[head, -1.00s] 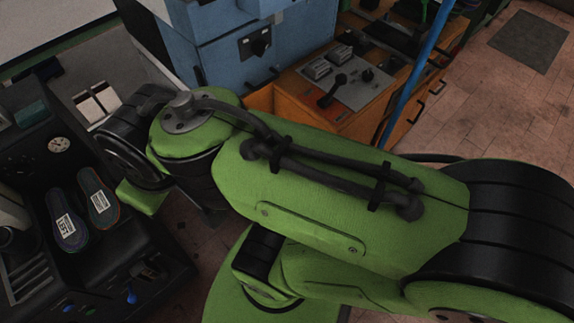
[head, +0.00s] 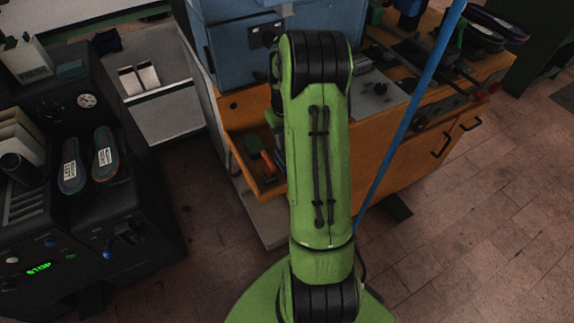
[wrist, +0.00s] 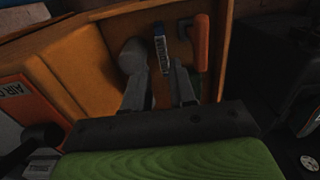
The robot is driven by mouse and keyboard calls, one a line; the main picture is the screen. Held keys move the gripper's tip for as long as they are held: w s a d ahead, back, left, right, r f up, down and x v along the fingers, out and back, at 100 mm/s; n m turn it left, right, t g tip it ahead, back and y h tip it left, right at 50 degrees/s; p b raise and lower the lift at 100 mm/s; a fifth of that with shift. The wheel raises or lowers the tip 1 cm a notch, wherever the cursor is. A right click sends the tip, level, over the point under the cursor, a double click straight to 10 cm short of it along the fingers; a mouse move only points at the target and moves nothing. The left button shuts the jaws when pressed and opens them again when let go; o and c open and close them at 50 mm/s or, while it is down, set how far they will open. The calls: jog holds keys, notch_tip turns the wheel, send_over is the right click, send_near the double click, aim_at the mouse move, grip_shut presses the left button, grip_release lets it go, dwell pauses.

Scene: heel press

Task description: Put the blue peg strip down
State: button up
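In the wrist view, the blue peg strip (wrist: 158,31) is a narrow piece with a blue end and a pale label. It lies lengthwise over the wooden tray, its near end at my fingertips. My gripper (wrist: 163,64) has one grey finger on each side of that end. The picture is too dark to tell whether the fingers touch the strip or stand slightly apart from it. In the head view, my green arm hides the gripper and the strip.
A red-orange handled piece (wrist: 201,42) lies close to the right of the strip, and a rounded grey object (wrist: 132,56) to the left. The tray (head: 262,190) juts from the orange cabinet (head: 385,155). A black machine (head: 125,215) with two insoles stands left. A blue pole (head: 408,115) stands right.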

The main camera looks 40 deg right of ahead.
jog(key=b, duration=0.1)
send_over(282, 161)
jog(key=s, duration=0.1)
jog(key=f, duration=0.5)
jog(key=shift+s+d+f, duration=0.15)
jog(key=shift+d+f, duration=0.05)
jog(key=shift+d, duration=0.05)
notch_tip(282, 161, down, 6)
jog(key=shift+a+r+b, duration=0.1)
jog(key=shift+r+b, duration=0.15)
jog(key=shift+b, duration=0.8)
jog(key=shift+r, duration=0.15)
grip_shut()
